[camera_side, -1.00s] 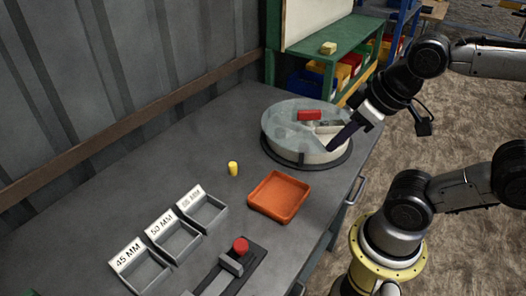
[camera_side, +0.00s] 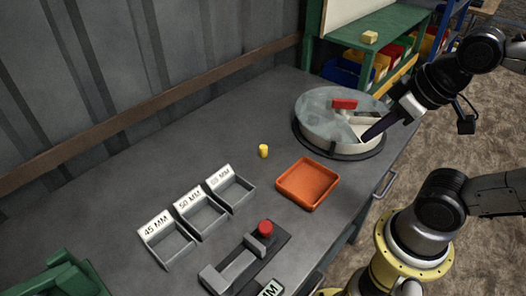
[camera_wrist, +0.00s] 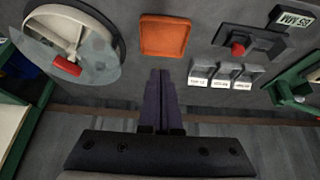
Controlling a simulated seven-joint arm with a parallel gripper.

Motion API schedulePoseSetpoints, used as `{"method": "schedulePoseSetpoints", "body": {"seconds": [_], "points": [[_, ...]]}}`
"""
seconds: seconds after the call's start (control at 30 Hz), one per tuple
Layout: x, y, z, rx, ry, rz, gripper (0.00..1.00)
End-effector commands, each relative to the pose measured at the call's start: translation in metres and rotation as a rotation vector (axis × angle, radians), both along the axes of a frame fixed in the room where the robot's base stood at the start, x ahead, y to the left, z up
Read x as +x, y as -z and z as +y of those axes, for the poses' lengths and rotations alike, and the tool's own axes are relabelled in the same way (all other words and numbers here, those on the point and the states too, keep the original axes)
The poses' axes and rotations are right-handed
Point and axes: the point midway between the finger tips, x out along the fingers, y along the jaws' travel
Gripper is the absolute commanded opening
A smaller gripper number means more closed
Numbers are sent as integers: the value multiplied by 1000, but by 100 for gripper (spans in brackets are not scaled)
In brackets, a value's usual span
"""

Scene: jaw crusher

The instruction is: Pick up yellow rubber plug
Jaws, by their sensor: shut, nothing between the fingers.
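The yellow rubber plug (camera_side: 263,151) is a small upright cylinder on the grey bench in the side view, between the labelled bins and the round drum. My gripper (camera_side: 364,138) is over the front right part of the drum, well to the right of the plug, with its dark fingers pointing down and left. In the wrist view my gripper (camera_wrist: 160,72) shows its two purple fingers side by side, shut and empty. I cannot see the plug in the wrist view; the fingers may hide it.
The round drum (camera_side: 318,125) has a clear lid and a red handle (camera_side: 344,104). An orange tray (camera_side: 323,188) stands in front of it. Labelled bins (camera_side: 187,240) and a red-knobbed fixture (camera_side: 225,277) lie left and front. The bench around the plug is clear.

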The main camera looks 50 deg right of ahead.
Motion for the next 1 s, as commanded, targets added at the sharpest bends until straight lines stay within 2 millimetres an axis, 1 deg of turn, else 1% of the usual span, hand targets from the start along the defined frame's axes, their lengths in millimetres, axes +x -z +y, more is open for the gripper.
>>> {"method": "schedulePoseSetpoints", "body": {"seconds": [0.27,0.3,0.37,0.4,0.47,0.5,0.63,0.67,0.9,1.0], "points": [[0,0,0,0,0,0,0],[0,0,0,0,0,0,4],[0,0,0,0,0,0,14],[0,0,0,0,0,0,22],[0,0,0,0,0,0,32],[0,0,0,0,0,0,40],[0,0,0,0,0,0,63],[0,0,0,0,0,0,65],[0,0,0,0,-1,0,65],[0,0,0,-16,-30,1,65]]}}
